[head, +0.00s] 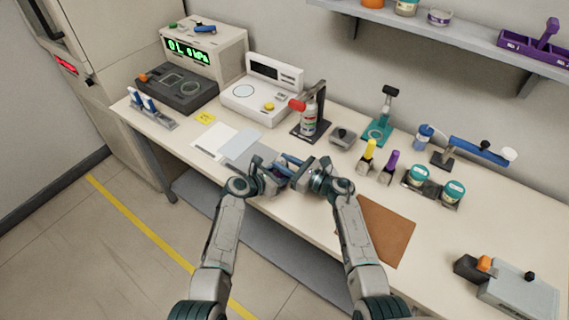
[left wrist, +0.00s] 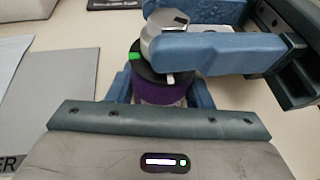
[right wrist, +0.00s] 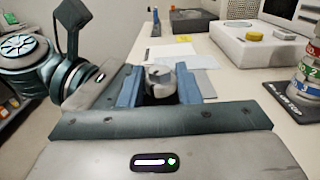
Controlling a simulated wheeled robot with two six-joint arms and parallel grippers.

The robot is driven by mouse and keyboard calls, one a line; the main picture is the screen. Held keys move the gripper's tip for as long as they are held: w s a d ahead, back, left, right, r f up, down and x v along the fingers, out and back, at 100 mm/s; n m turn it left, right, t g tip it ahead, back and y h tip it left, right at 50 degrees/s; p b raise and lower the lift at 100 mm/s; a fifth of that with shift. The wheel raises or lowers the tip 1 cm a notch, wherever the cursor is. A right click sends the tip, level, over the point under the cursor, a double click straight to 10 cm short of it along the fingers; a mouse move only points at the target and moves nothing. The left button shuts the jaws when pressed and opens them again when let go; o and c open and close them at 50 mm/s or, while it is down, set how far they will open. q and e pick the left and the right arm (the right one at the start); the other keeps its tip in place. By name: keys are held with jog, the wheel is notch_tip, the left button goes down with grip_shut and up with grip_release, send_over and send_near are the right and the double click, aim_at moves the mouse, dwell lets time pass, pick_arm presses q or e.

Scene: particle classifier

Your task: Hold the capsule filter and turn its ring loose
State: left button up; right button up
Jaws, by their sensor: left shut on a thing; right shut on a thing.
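The capsule filter has a purple body (left wrist: 158,93), a black ring with a green mark (left wrist: 135,57) and a grey faceted top (left wrist: 166,22). My left gripper (left wrist: 163,96) is shut on the purple body, one blue finger on each side. My right gripper (right wrist: 159,86) is shut around the grey upper part, which shows between its blue fingers in the right wrist view. In the head view my left gripper (head: 275,178) and right gripper (head: 300,172) meet over the table's front edge and hide most of the filter. A small white tab shows under the ring.
A grey sheet (head: 238,148) lies left of my grippers and a brown mat (head: 386,231) lies to the right.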

jog(key=n+g+y, duration=0.1)
jog(key=g, duration=0.1)
jog(key=n+g+y, duration=0.1)
jog(key=n+g, duration=0.1)
jog(key=n+g+y, duration=0.1)
jog(key=n+g, duration=0.1)
jog(key=g, duration=0.1)
jog(key=shift+w+d+f, duration=0.15)
jog(key=shift+w, duration=0.25)
jog(key=shift+w+f+n+g, duration=0.2)
jog(key=shift+n+g, duration=0.4)
jog(key=shift+g, duration=0.3)
jog(key=shift+w+d+r, duration=0.1)
jog(key=shift+d+r, duration=0.05)
jog(key=shift+d, duration=0.05)
jog(key=o, duration=0.7)
jog(key=shift+a, duration=0.1)
jog(key=d, duration=0.5)
jog(key=s+d, duration=0.1)
jog(key=d, duration=0.1)
jog(key=shift+d, duration=0.25)
